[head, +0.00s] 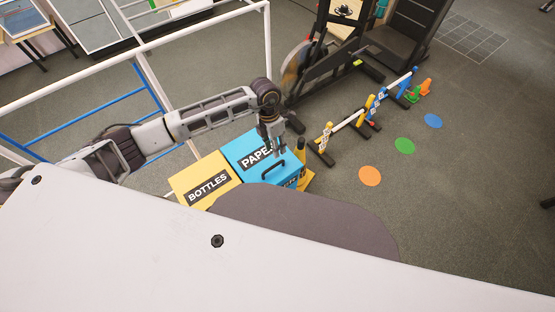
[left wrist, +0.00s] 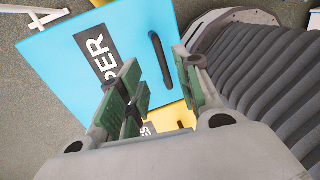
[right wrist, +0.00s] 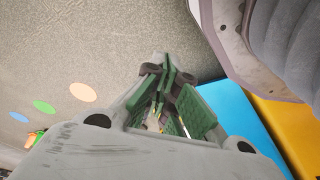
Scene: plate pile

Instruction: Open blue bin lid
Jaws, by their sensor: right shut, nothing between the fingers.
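The blue bin (head: 243,145) has a flat closed lid with a black label reading PAPER and a dark bar handle (head: 283,166). My left gripper (head: 277,148) hangs over the lid, pointing down near the handle. In the left wrist view its green-padded fingers (left wrist: 158,88) are apart, with the handle (left wrist: 160,58) showing beyond the gap between them; I cannot tell whether they touch it. My right gripper (right wrist: 166,72) is shut and empty in the right wrist view, with a blue surface (right wrist: 232,112) to its right. It does not show in the head view.
A yellow BOTTLES bin (head: 205,180) stands left of the blue bin. A white panel fills the lower head view. White rails (head: 130,47) stand behind my left arm. Small hurdles (head: 347,122) and orange, green and blue floor discs (head: 370,176) lie to the right, with open floor around them.

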